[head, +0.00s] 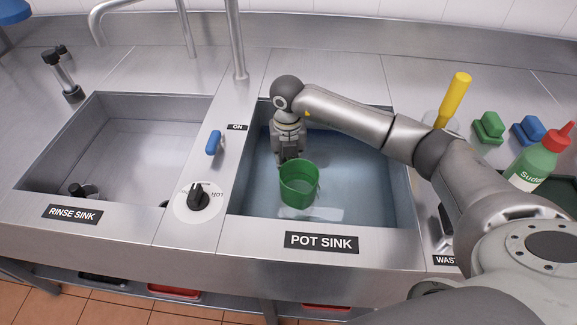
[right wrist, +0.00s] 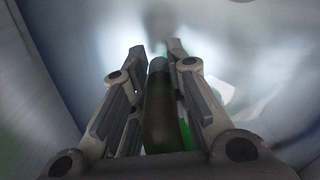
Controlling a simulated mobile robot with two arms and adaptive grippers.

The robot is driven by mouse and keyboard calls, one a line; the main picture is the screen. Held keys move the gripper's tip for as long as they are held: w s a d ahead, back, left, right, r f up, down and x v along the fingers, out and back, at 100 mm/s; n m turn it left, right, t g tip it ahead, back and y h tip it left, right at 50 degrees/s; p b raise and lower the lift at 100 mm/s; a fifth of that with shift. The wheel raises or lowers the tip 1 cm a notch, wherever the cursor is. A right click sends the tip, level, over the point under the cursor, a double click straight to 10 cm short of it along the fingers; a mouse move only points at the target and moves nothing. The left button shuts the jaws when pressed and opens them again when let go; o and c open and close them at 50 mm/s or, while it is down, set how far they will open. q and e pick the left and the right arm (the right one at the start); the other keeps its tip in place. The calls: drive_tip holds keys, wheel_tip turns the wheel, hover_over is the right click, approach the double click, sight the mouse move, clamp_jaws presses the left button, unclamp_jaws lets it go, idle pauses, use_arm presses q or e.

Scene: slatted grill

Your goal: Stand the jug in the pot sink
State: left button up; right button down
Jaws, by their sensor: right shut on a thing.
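The green jug (head: 299,184) is upright inside the pot sink (head: 395,222), near the middle of the basin. My right gripper (head: 289,160) reaches down into the sink at the jug's back left side and is shut on the jug. In the right wrist view, the fingers (right wrist: 160,48) stand on either side of a dark upright part, probably the jug's handle (right wrist: 158,105). Whether the jug's base touches the sink floor cannot be told. My left gripper is not in view.
The rinse sink (head: 120,140) lies to the left, past a blue lever (head: 213,142) and a black dial (head: 198,197). A tap (head: 237,40) rises behind.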

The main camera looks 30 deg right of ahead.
drive_tip(key=shift+f, duration=0.65)
drive_tip(key=shift+f, duration=0.1)
drive_tip(key=c, duration=1.4)
unclamp_jaws()
